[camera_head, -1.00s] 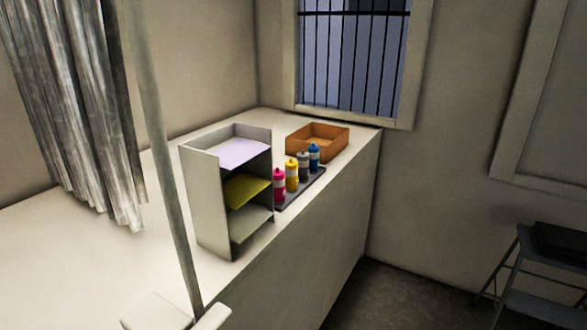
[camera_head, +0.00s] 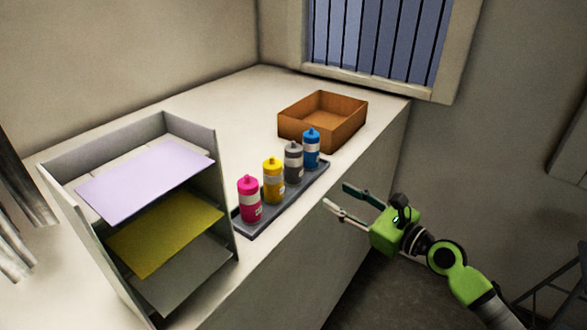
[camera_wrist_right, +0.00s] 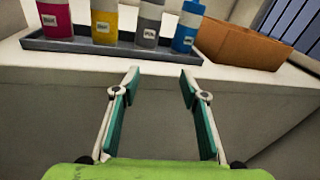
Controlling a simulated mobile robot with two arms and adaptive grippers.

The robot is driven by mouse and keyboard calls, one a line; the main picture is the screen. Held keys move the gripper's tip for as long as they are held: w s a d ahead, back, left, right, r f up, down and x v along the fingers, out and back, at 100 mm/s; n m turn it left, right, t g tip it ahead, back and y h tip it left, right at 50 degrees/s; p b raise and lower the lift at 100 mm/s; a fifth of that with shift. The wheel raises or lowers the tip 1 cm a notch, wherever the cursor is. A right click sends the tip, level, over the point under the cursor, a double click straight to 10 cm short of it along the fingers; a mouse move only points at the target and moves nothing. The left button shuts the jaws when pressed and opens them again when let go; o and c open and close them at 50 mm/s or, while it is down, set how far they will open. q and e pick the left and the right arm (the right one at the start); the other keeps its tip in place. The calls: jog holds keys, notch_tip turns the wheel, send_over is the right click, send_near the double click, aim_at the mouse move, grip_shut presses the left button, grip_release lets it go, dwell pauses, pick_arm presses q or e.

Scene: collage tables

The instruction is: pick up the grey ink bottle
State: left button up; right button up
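The grey ink bottle (camera_head: 293,162) stands upright on a dark tray (camera_head: 262,222), between the yellow bottle (camera_head: 273,181) and the blue bottle (camera_head: 311,149). A pink bottle (camera_head: 250,199) stands at the tray's near end. In the right wrist view the grey bottle (camera_wrist_right: 148,22) is ahead of the fingers, its top cut off by the frame. My right gripper (camera_head: 337,198) is open and empty, in front of the counter's edge and apart from the bottles; its two spread fingers also show in the right wrist view (camera_wrist_right: 161,85). My left gripper is not in view.
A white paper rack (camera_head: 228,200) with lilac, yellow and grey sheets stands left of the tray. An open brown box (camera_head: 345,133) stands behind the bottles. The counter's front wall (camera_head: 345,240) is below my right gripper. A dark stand is at lower right.

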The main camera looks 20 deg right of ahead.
jog(key=y, duration=0.2)
send_near(300, 167)
jog(key=shift+m, duration=0.4)
jog(key=p+x, duration=0.2)
jog(key=x, duration=0.3)
jog(key=shift+w+a+f, duration=0.1)
jog(key=shift+w+a, duration=0.15)
jog(key=shift+p+x, duration=0.4)
jog(key=shift+x, duration=2.85)
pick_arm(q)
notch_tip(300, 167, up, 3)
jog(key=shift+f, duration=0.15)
pick_arm(e)
jog(key=shift+d, duration=0.2)
jog(key=c, duration=1)
